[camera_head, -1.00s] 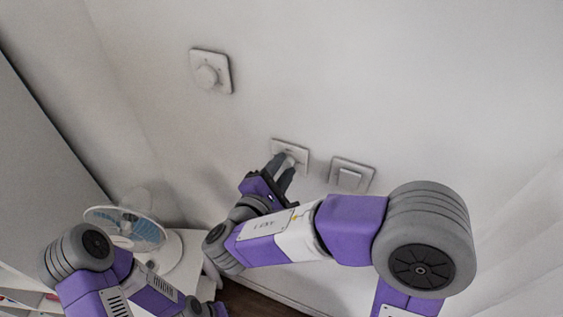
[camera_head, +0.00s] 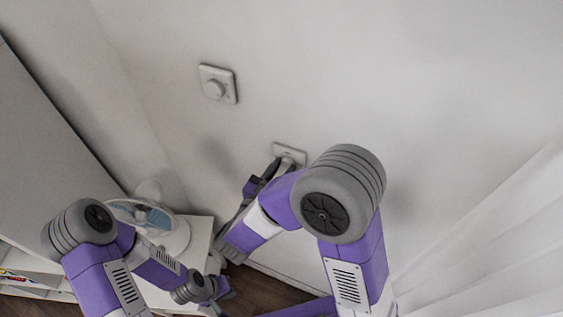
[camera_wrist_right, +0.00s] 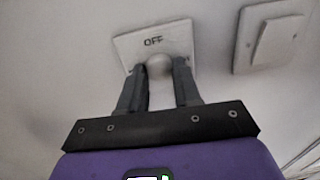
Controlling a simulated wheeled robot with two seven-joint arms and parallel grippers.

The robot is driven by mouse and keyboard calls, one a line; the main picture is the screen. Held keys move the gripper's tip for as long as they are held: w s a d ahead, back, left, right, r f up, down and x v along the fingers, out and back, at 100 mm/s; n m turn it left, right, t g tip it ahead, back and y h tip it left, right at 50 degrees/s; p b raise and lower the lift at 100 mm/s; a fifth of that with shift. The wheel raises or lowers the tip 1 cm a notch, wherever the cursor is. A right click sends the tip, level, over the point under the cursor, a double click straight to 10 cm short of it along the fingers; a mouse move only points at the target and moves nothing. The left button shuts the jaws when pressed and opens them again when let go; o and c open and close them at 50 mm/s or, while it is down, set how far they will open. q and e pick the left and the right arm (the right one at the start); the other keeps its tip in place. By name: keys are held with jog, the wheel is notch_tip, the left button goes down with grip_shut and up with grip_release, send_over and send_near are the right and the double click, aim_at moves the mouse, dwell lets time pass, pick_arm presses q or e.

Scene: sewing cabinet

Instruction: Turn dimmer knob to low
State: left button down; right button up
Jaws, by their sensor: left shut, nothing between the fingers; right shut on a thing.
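In the right wrist view, a white wall plate marked OFF (camera_wrist_right: 128,48) has a small round knob (camera_wrist_right: 159,66) at its middle. My right gripper (camera_wrist_right: 160,76) is shut on this knob, with one grey finger on each side of it. In the head view, the plate (camera_head: 290,152) shows above my right gripper (camera_head: 277,170), and my arm hides part of the area.
A flat rocker switch (camera_wrist_right: 272,40) is right of the held knob; my arm hides it in the head view. A fan (camera_head: 160,225) stands on a white cabinet (camera_head: 197,240) at lower left. A curtain (camera_head: 500,240) hangs at right.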

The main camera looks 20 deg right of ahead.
jog(key=shift+n+p, duration=1)
jog(key=shift+n, duration=0.2)
jog(key=shift+f, duration=0.1)
jog(key=o, duration=1.1)
jog(key=shift+c, duration=0.2)
jog(key=v, duration=0.7)
jog(key=shift+s+a+b, duration=0.2)
jog(key=shift+s+b, duration=0.05)
jog(key=shift+b, duration=0.15)
